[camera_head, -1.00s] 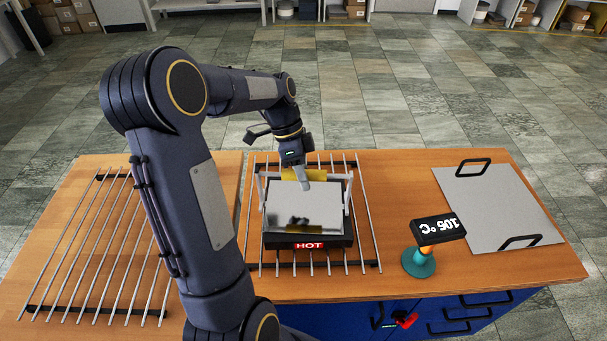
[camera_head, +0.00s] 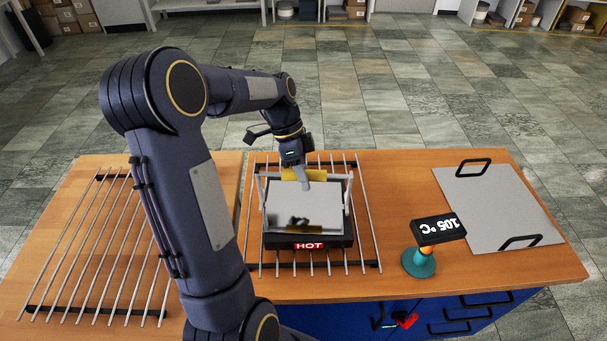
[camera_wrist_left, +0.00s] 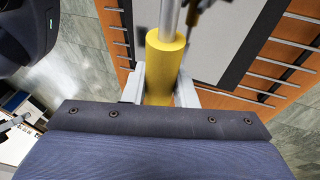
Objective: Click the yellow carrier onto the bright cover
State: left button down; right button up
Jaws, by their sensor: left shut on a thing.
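The bright cover (camera_head: 304,208) is a shiny silver plate on a black base marked HOT (camera_head: 309,245), on the middle rack. My left gripper (camera_head: 304,184) reaches down there from behind. In the left wrist view, its fingers are shut on a yellow cylindrical grip (camera_wrist_left: 165,68) with a metal rod out of its end. The grey plate surface (camera_wrist_left: 215,35) shows beyond it. Whether the carrier touches the cover cannot be told. My right gripper is not in view.
An empty rod rack (camera_head: 90,245) lies at the left. Bare wood (camera_head: 395,180) lies between.

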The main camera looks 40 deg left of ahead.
pick_arm(q)
jog(key=shift+f+b, duration=0.5)
jog(key=shift+f, duration=0.1)
dwell(0.4)
jog(key=shift+r, duration=0.2)
jog(key=shift+r+p, duration=1.85)
jog(key=shift+r, duration=0.5)
